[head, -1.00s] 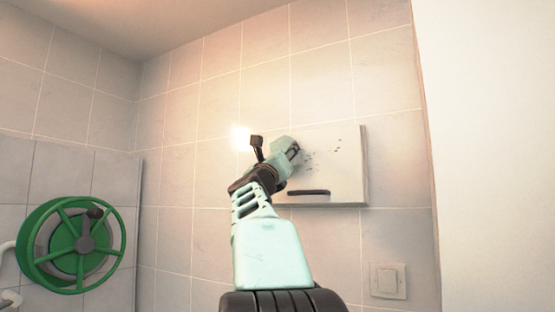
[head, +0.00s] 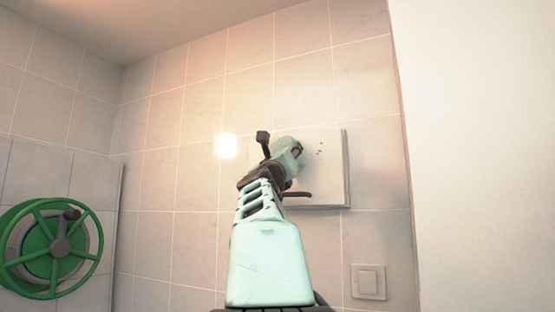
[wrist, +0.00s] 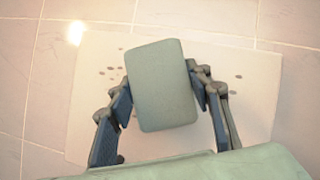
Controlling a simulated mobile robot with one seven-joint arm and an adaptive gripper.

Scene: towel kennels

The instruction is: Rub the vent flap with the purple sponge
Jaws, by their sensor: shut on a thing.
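The vent flap (head: 332,180) is a pale square panel on the tiled wall, with a dark handle (head: 296,194) low on its front and a few dark specks near its upper middle. My gripper (head: 298,150) is in front of the flap's upper left part. In the wrist view my gripper (wrist: 161,92) is shut on a rounded block, the sponge (wrist: 161,84), which looks grey-green here, not purple. Behind it the flap (wrist: 90,135) shows brown specks on both sides of the sponge. The sponge hides the flap's middle; I cannot tell whether they touch.
A green handwheel (head: 50,248) is on the wall at the lower left. A light switch (head: 368,281) is below the flap to the right. A plain white wall surface (head: 480,150) fills the right side. A bright glare spot lies left of the flap.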

